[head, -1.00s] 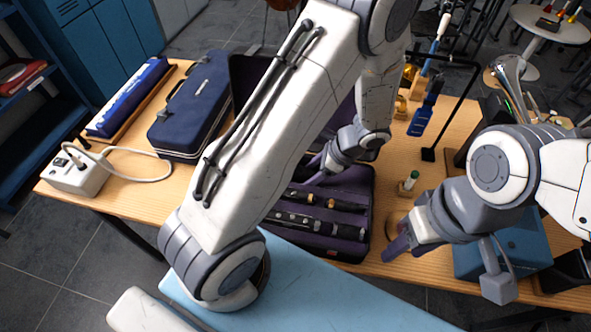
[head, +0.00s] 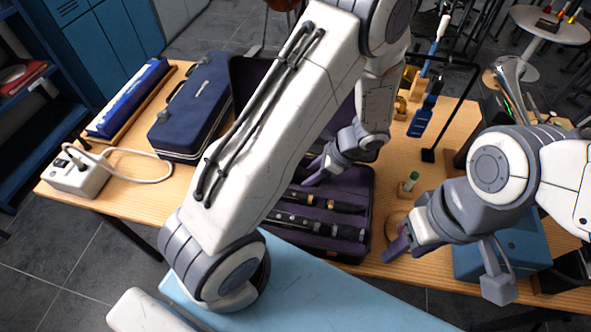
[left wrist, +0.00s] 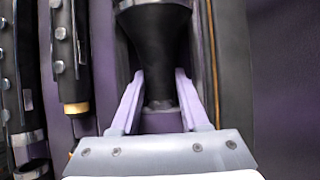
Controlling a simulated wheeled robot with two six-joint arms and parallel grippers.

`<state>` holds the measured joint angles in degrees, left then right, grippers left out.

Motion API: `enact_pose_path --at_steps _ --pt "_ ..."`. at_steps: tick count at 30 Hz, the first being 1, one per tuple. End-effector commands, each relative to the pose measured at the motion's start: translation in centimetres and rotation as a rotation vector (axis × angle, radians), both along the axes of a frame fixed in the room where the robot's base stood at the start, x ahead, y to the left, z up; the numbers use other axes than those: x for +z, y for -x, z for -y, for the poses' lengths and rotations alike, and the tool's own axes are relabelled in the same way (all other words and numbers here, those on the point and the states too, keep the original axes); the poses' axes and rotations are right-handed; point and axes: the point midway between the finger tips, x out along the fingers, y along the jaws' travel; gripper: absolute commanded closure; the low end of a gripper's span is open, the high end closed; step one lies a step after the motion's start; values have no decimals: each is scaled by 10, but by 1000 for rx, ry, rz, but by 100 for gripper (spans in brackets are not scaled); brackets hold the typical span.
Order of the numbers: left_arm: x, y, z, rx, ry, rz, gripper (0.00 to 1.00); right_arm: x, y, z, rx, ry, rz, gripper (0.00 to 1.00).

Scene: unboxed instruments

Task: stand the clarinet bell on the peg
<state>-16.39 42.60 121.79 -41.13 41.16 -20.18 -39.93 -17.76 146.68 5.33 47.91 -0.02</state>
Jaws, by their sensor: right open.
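The clarinet bell (left wrist: 158,45) is black and flared with a light metal ring. It lies in a purple-lined slot in the left wrist view, its narrow end toward me. My left gripper (left wrist: 160,80) is open, with its pale purple fingers on either side of the narrow part of the bell. In the head view my left gripper (head: 314,178) reaches into the open clarinet case (head: 366,205), and my arm hides the bell there. My right gripper (head: 397,250) is open and empty over the table's front edge, beside a round wooden base (head: 393,220). No peg shows clearly on that base.
Dark clarinet joints (head: 318,228) lie in the case. A small green-and-white item (head: 411,180) stands behind the round base. A blue box (head: 500,250) is at the right, a closed navy case (head: 195,105) at the left. A thin black stand (head: 428,155) rises behind.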

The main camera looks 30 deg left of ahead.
Motion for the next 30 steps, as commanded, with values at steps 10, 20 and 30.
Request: enact_pose_path --at_steps 10,20,30 --pt "2 0 0 0 0 0 100 2 0 0 0 0 0 50" --pt "6 0 0 0 0 0 100 6 0 0 0 0 0 50" --pt "10 0 0 0 0 0 100 10 0 0 0 0 0 50"
